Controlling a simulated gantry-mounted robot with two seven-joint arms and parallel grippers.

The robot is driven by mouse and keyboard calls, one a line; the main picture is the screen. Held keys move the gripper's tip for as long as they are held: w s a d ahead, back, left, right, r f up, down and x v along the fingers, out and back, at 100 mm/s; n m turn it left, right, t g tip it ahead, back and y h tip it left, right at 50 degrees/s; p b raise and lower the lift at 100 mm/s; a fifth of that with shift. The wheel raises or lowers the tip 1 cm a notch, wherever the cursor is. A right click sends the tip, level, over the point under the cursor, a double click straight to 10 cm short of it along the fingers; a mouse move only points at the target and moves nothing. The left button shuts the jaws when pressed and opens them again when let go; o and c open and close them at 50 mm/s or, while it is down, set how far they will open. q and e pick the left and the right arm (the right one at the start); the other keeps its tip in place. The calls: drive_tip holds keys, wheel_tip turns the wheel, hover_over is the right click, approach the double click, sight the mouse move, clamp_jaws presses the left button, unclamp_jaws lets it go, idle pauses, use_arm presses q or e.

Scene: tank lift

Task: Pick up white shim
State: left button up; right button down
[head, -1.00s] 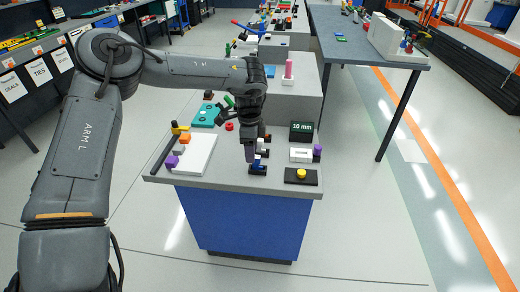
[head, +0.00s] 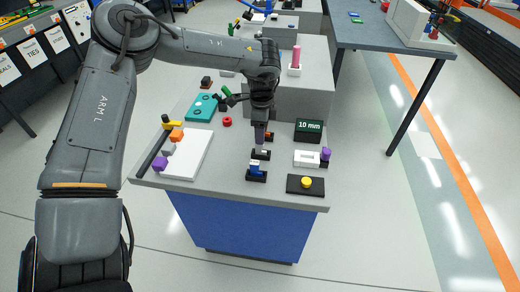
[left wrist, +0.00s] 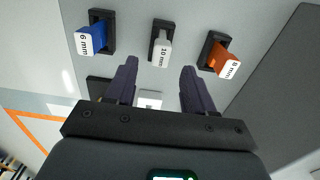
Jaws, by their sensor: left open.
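The white shim (left wrist: 163,53), marked 10 mm, stands in a black holder between a blue shim (left wrist: 92,40), marked 6 mm, and an orange shim (left wrist: 223,62), marked 8 mm, in the left wrist view. In the head view the white shim (head: 262,152) is small and partly hidden under my left gripper (head: 261,142). The left gripper's two dark fingers (left wrist: 160,72) are open. Their tips are close to the white shim, one on each side in the picture, with visible gaps and nothing held. The blue shim (head: 255,169) is nearer the table's front edge. My right gripper is out of view.
On the grey-topped table are a white plate (head: 190,155), a black box with a 10 mm display (head: 308,130), a white block with a slot (head: 303,159) and a yellow button on a black base (head: 306,183). A raised grey block (head: 300,85) stands behind.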

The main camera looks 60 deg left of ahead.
sight(261, 149)
use_arm(q)
drive_tip(key=shift+f, duration=0.65)
drive_tip(key=shift+w+a+f, duration=0.15)
drive_tip(key=shift+f, duration=0.15)
drive_tip(key=f, duration=0.1)
drive_tip(key=f+b, duration=0.1)
drive_tip(key=f, duration=0.1)
drive_tip(key=f+b, duration=0.1)
drive_tip(key=f, duration=0.1)
drive_tip(key=shift+s, duration=0.35)
drive_tip(key=shift+c, duration=0.4)
clamp_jaws()
